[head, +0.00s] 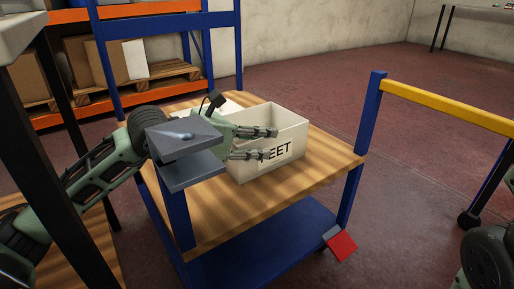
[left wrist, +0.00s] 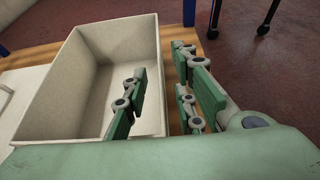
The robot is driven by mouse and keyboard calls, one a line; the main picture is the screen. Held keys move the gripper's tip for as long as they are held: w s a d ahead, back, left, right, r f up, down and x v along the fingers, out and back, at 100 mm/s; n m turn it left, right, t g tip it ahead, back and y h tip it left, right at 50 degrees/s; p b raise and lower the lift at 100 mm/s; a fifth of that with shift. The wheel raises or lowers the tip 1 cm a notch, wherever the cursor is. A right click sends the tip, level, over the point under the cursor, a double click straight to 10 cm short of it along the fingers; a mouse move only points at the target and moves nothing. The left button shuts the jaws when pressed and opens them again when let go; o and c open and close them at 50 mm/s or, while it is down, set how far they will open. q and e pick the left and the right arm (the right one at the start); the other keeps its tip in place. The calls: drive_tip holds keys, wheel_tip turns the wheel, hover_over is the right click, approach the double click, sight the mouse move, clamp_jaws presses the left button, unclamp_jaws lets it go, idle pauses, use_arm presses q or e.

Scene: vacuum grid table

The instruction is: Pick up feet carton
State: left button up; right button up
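The feet carton (head: 297,143) is an open, empty-looking white box with a dark label on its front, part of it covered by my fingers. It stands upright on the wooden top of a blue-framed cart. My left gripper (head: 271,143) is at its front wall, fingers apart. In the left wrist view the carton (left wrist: 90,68) fills the left side. There my left gripper (left wrist: 160,100) has one finger over the carton's inside and the others outside, with the wall between them. I cannot tell whether they touch it. My right gripper is not in view.
The cart's wooden top (head: 215,225) has bare room in front of the carton. A pale flat item (head: 205,107) lies behind the carton. A blue lower shelf (head: 275,250) and a red block (head: 341,246) sit below. A yellow rail (head: 450,107) stands right; an orange rack with boxes stands behind.

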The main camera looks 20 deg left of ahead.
sight(290, 145)
use_arm(q)
drive_tip(key=b+x, duration=0.1)
drive_tip(key=x, duration=0.3)
clamp_jaws()
idle(0.5)
